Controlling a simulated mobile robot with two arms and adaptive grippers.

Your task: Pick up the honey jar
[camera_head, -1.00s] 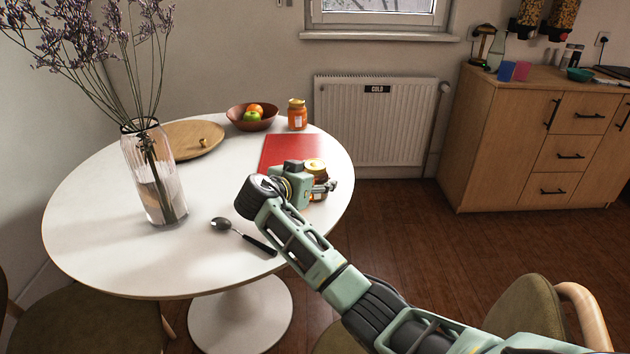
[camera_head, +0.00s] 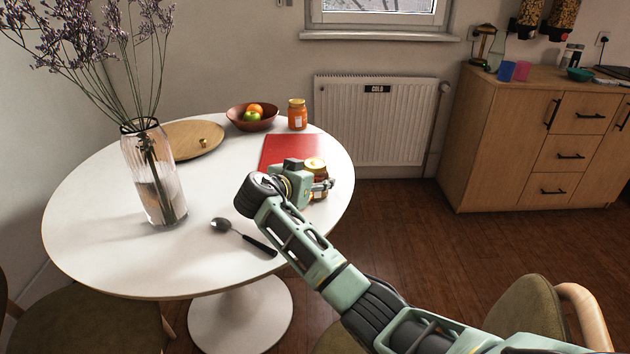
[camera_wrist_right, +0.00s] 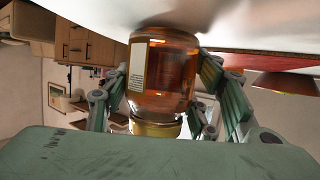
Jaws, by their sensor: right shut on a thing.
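The honey jar (camera_head: 317,172) stands near the right edge of the white round table, partly hidden behind my right gripper (camera_head: 321,186) in the head view. In the right wrist view the jar (camera_wrist_right: 163,72) shows amber honey, a pale label and a gold lid, upside down in the picture. The fingers of my right gripper (camera_wrist_right: 165,105) press on it from both sides, shut on it. The jar's base is at or very close to the tabletop; I cannot tell whether it is lifted. My left gripper is not in view.
A red board (camera_head: 290,150) lies just behind the jar. A spoon (camera_head: 243,236) lies in front, and a glass vase (camera_head: 155,180) and wooden tray (camera_head: 190,139) are at the left.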

